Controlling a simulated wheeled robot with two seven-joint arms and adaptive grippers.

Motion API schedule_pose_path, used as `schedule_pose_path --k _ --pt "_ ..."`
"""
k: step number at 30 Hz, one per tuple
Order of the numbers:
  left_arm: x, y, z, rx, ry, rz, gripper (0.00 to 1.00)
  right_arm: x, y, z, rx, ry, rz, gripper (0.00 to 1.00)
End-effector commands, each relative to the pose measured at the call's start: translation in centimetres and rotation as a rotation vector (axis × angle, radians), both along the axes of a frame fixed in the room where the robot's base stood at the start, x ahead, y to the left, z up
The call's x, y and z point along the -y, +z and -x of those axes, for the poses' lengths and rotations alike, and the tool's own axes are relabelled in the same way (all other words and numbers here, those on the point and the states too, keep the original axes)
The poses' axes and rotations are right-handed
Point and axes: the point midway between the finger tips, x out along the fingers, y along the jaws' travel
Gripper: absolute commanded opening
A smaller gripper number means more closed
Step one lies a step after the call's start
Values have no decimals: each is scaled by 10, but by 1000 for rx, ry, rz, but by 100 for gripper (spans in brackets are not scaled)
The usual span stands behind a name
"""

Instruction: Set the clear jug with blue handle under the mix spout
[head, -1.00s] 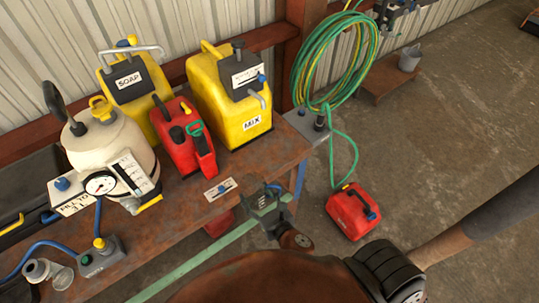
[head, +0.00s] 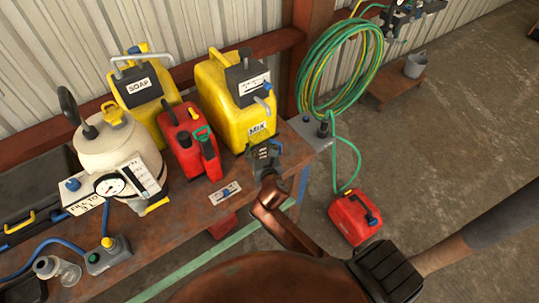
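The yellow MIX can (head: 222,98) stands upright on the bench, with a grey spout (head: 263,105) above its label. My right gripper (head: 266,150) is just in front of the can's lower right corner, below the spout. Small blue bits show at its fingers, but I cannot tell whether they belong to the jug's handle or whether the fingers are closed on it. A clear vessel (head: 68,272) lies tipped at the bench's front left; no blue handle can be made out on it. My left gripper is not in view.
A red can (head: 183,140) and a yellow SOAP can (head: 138,88) stand left of the MIX can. A white tank with a gauge (head: 120,150) stands further left. A grey fitting with a green hose (head: 322,130) is close on the right. Another red can (head: 355,217) is on the floor.

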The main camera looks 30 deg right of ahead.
Motion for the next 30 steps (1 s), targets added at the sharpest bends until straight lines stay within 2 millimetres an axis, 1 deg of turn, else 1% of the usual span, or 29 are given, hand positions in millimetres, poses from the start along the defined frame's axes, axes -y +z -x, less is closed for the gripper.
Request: schedule_pose_path --k 1,3,6,9,14,16,18,22,30 --pt "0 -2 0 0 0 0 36 11 -9 -2 -3 -3 -1 26" --pt "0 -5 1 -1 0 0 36 21 -25 -4 -5 -3 -2 26" --pt "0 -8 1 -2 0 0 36 33 -39 -8 -3 -2 0 26" --pt "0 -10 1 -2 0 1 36 41 -48 -10 -2 -1 -1 26" --pt "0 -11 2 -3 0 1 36 47 -56 -12 -1 0 -1 26" --pt "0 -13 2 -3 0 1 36 54 -65 -13 -2 -1 -1 26" --pt "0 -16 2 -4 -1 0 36 52 -78 -13 -3 -1 -6 26" --pt "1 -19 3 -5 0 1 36 52 -91 -13 0 0 -3 26" --pt "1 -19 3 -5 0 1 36 52 -92 -14 1 2 0 26"
